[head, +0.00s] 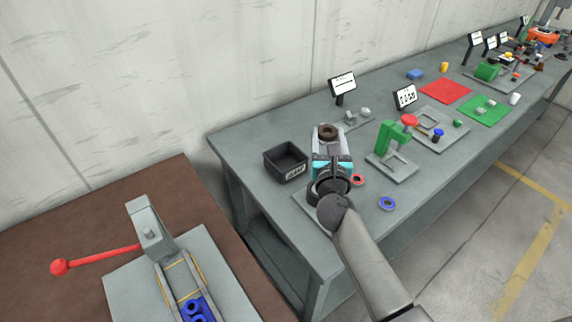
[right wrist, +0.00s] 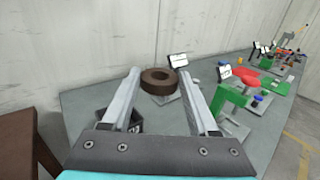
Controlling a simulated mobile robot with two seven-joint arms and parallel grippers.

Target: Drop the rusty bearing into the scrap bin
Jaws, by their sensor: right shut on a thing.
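The rusty bearing (head: 327,132) is a thick brown ring. My right gripper (head: 328,137) is shut on it and holds it out at the fingertips. In the right wrist view the bearing (right wrist: 158,81) sits between the two fingertips (right wrist: 159,77). The scrap bin (head: 286,162) is an open dark box with a white label, on the grey table just left of my right gripper in the head view. In the right wrist view the bin (right wrist: 128,121) is partly hidden behind the left finger. My left gripper is not in view.
A green press (head: 391,143), a red ring (head: 358,180) and a blue ring (head: 388,203) are right of my right gripper on the grey table (head: 250,141). Sign stands (head: 342,84) rise behind. A brown table (head: 60,215) with a red-handled device (head: 150,232) is at left.

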